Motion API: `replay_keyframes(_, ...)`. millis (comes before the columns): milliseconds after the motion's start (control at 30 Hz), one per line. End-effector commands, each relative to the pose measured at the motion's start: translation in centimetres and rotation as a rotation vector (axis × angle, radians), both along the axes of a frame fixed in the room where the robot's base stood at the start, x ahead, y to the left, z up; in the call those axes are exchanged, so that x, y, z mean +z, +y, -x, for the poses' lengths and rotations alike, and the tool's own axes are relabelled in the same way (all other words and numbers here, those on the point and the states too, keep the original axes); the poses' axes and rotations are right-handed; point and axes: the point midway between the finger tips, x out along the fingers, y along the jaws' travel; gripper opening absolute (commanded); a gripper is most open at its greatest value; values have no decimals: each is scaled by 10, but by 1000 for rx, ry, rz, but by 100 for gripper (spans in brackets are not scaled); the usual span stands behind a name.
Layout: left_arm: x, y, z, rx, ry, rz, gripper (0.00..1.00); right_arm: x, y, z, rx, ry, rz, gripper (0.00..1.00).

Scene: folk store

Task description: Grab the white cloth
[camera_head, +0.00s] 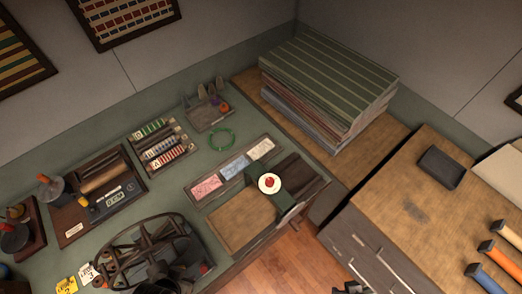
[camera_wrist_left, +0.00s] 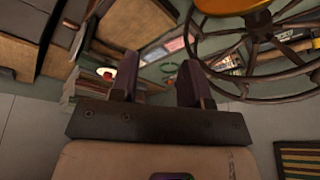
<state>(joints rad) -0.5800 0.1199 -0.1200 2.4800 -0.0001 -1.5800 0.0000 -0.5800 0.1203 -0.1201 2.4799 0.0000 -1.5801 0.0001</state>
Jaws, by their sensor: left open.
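The white cloth (camera_head: 261,149) is a small folded off-white piece with printed marks. It lies at the far right end of a narrow wooden tray (camera_head: 193,193) on the green table, beyond a pale blue cloth (camera_head: 234,166) and a pink cloth (camera_head: 206,187). My left gripper (camera_wrist_left: 157,78) is open in the left wrist view, its two dark fingers apart with nothing visible between them. In the head view it is hard to pick out among dark shapes at the bottom. I see no contact with the cloth. My right gripper is not clearly visible.
A spoked round frame (camera_wrist_left: 255,42) is close beside my left gripper in the wrist view. Near the tray are a green ring (camera_head: 221,139) and a green stand with a white disc (camera_head: 270,183). A tall stack of folded fabrics (camera_head: 325,85) stands behind, at the right.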

Motion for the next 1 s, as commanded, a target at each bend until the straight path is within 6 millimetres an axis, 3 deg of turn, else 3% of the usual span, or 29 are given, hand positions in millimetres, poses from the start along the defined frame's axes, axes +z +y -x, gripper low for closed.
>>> replay_keyframes(300,0,0,0,0,0,0,44,0,0,0,0,0,0,43)
replay_keyframes(900,0,0,0,0,0,0,100,0,0,0,0,0,0,43)
replay_keyframes(1000,0,0,0,0,0,0,100,0,0,0,0,0,0,43)
